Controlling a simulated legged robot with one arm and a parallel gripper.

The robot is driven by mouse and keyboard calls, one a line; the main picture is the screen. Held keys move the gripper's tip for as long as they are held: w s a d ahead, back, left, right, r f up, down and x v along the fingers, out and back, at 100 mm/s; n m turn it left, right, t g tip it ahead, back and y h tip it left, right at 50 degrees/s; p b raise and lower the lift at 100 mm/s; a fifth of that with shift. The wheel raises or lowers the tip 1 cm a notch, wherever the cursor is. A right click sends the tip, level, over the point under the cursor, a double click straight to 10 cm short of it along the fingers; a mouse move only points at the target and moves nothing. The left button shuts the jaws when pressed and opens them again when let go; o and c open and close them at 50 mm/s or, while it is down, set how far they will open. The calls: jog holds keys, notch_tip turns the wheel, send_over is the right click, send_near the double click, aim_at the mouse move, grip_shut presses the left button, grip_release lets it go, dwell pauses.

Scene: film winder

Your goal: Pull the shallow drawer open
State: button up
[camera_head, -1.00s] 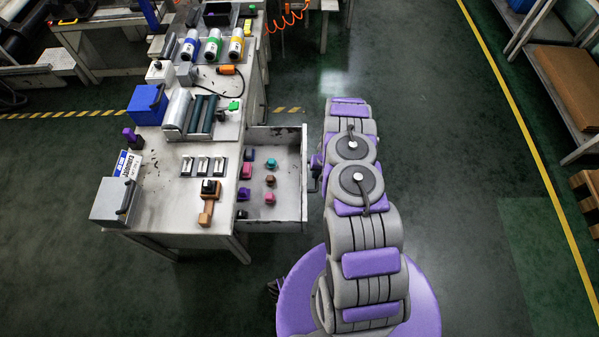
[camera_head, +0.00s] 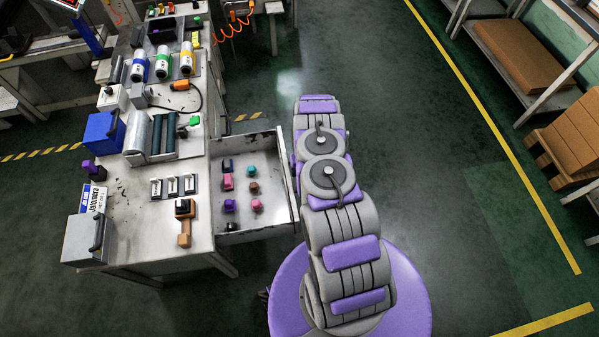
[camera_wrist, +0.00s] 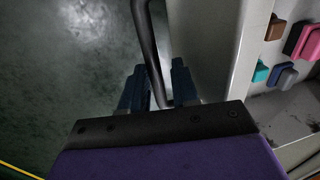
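The shallow drawer (camera_head: 285,205) stands pulled well out from the right side of the workbench in the head view. It is a grey open tray with small coloured pieces inside. Its dark bar handle (camera_wrist: 150,50) shows in the wrist view, in front of the grey drawer front (camera_wrist: 205,50). My gripper (camera_wrist: 160,90) has one dark finger on each side of the handle, with the bar close between them, and looks shut on it. In the head view my arm hides the gripper and the handle.
Several pink, teal, purple and brown pieces lie in the drawer. Open green floor (camera_head: 420,180) lies to the right, with shelving beyond it.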

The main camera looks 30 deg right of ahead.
jog(key=shift+o, duration=0.9)
jog(key=shift+s+a, duration=0.1)
jog(key=shift+f, duration=0.1)
jog(key=shift+d, duration=0.2)
notch_tip(320, 180, up, 17)
jog(key=s+d+p, duration=0.1)
jog(key=d+p, duration=0.1)
jog(key=p, duration=0.2)
jog(key=shift+d, duration=0.4)
